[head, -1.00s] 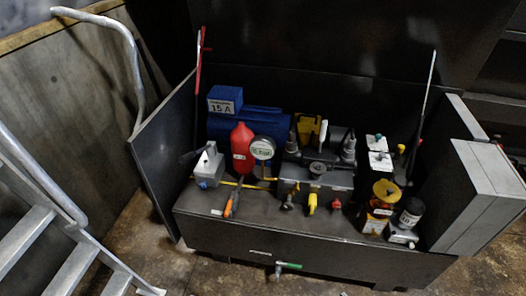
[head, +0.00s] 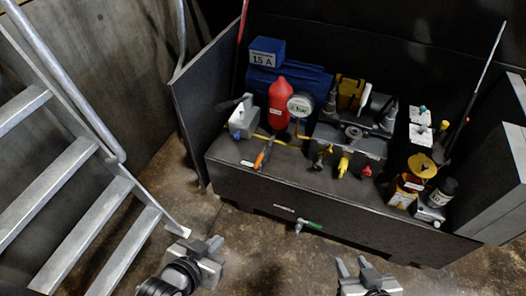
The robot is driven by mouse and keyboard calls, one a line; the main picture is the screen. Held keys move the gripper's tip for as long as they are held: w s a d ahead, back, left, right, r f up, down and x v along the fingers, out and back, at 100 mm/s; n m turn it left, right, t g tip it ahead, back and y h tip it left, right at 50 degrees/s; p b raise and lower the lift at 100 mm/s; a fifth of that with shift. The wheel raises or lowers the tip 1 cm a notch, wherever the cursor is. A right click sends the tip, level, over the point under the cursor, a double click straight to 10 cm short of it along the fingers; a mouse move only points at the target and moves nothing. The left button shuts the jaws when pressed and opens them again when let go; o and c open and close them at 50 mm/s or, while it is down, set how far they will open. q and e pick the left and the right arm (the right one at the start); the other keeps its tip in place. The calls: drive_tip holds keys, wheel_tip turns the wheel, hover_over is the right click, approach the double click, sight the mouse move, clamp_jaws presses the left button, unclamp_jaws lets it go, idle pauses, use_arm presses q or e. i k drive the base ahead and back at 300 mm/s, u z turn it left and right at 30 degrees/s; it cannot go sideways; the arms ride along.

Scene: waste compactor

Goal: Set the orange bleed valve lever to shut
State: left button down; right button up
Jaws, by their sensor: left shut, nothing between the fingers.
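The orange lever (head: 262,156) is a slim handle near the front left of the dark bench top, angled towards the front edge. Its exact valve setting is too small to read. A yellow lever (head: 343,165) and a small red knob (head: 367,170) stand further right along the same front. My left gripper (head: 210,245) is low in front of the bench, below and left of the orange lever, shut and empty. My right gripper (head: 354,266) is low in front of the bench towards the right, with its fingers apart and empty. Neither touches any lever.
A green-handled valve (head: 311,225) sticks out from the bench front (head: 285,205). A red bottle (head: 280,108), a pressure gauge (head: 300,105) and a grey box with a dark lever (head: 243,118) stand behind the orange lever. Metal stairs (head: 60,180) occupy the left.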

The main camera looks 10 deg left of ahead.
sight(255, 166)
drive_tip(key=k, duration=0.5)
drive_tip(key=z, duration=0.95)
drive_tip(key=i, duration=1)
drive_tip(key=u, duration=0.7)
